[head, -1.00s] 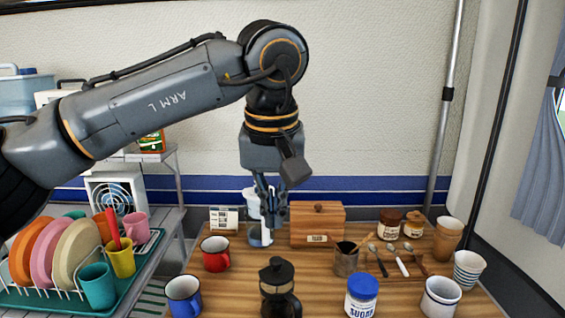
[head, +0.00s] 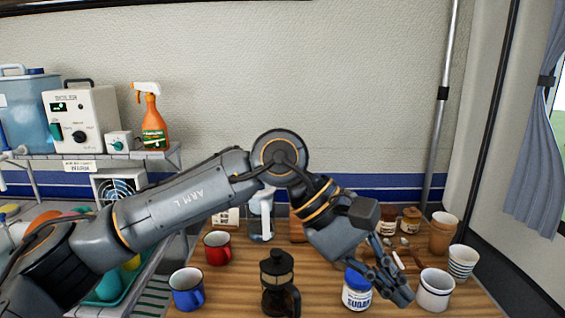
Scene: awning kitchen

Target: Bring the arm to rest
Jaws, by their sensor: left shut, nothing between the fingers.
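My left arm comes in from the left and bends at an elbow joint above the wooden table. My left gripper (head: 398,290) points down and to the right, shut and empty. In the picture it lies between the sugar jar (head: 356,291) with the blue lid and the white cup (head: 435,290). I cannot tell whether it touches either one. The arm and wrist hide most of the wooden box and the utensil pot behind. My right gripper is not in view.
On the table stand a red mug (head: 217,248), a blue mug (head: 186,289), a French press (head: 278,284), brown cups (head: 442,233) and a striped cup (head: 462,262). A shelf with a spray bottle (head: 151,118) and a boiler (head: 80,120) is at the left.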

